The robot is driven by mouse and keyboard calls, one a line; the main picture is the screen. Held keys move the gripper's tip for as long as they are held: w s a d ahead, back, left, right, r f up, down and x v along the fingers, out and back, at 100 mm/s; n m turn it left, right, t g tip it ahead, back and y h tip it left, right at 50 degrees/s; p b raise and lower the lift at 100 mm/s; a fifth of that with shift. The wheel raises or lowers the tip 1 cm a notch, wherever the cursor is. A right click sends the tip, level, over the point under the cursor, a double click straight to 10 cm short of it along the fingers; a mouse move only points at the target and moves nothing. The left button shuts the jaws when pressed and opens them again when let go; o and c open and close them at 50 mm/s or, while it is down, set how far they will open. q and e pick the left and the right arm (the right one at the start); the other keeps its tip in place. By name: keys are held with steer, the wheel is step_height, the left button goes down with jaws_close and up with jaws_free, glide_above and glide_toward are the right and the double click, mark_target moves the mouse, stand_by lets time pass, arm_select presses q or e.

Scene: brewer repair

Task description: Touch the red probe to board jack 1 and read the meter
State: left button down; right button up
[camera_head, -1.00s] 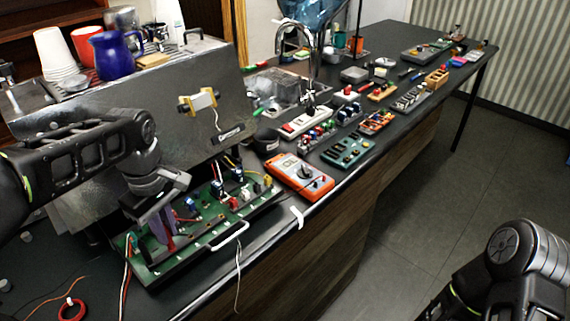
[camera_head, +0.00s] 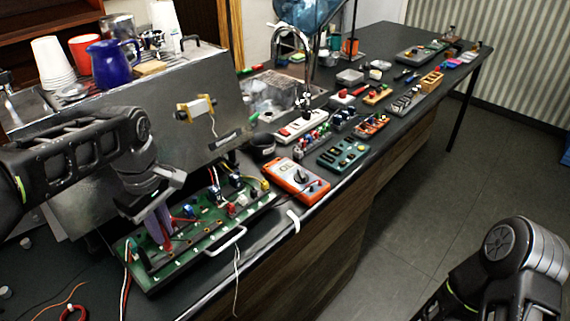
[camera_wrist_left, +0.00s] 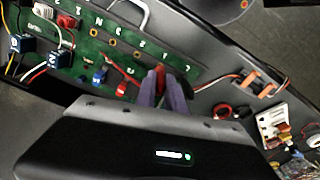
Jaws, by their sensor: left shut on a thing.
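The green circuit board (camera_head: 205,245) lies on the dark counter below the steel machine. It also shows in the left wrist view (camera_wrist_left: 180,62), with a row of ringed jacks and white marks along it. My left gripper (camera_head: 160,232), with purple fingers, is over the board's left part. In the left wrist view its fingers (camera_wrist_left: 163,88) are shut on the red probe (camera_wrist_left: 160,72). The probe's tip is hidden, so I cannot tell whether it touches a jack. My right gripper is out of view.
A white handle (camera_head: 227,242) stands up along the board's front edge. Several wires and small parts rise from the board. The steel machine (camera_head: 150,125) stands close behind. Several modules and tools lie farther along the counter. Red wire (camera_head: 72,310) lies at the lower left.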

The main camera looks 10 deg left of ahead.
arm_select(q)
steer(key=shift+r+p, duration=0.85)
steer(key=shift+r, duration=0.45)
steer(key=shift+r, duration=0.1)
